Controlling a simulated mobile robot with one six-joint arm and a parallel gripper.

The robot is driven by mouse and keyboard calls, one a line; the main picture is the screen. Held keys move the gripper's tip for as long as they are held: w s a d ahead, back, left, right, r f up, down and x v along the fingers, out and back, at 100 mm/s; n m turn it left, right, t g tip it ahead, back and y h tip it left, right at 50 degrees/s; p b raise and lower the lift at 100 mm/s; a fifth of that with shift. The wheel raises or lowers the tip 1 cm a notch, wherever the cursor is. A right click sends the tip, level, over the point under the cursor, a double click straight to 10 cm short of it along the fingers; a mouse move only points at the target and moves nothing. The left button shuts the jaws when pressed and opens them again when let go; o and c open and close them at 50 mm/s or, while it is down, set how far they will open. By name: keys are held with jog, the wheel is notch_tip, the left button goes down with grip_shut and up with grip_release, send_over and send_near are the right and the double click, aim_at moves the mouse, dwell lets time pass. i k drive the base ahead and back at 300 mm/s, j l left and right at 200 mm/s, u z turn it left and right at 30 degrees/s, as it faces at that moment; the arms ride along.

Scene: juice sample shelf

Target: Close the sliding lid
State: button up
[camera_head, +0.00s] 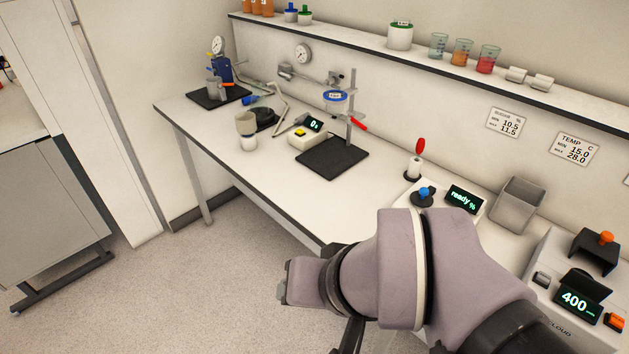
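The likely sliding lid is a black cover with an orange knob (594,250) on top. It sits at the back of the white instrument (540,318) marked "CLOUD" at the lower right. The instrument's display reads 400. A dark area shows in front of the cover; I cannot tell whether it is an opening. My arm's mauve links fill the lower middle of the view, left of this instrument, and hide part of its front left. The fingertips of my gripper do not show.
A meter reading "ready %" (464,199) with a blue knob and a grey bin (517,205) stand left of the instrument. A shelf (460,64) with beakers runs above the bench (280,195). A scale and clamp stand are farther left. Open floor lies in front.

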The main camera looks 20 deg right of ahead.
aim_at(601, 245)
jog(key=z, duration=2.5)
jog(key=i+j+z, duration=0.1)
jog(key=j+z, duration=0.2)
jog(key=z, duration=0.15)
jog(key=i+j+z, duration=0.1)
jog(key=j+z, duration=0.3)
jog(key=l, duration=0.1)
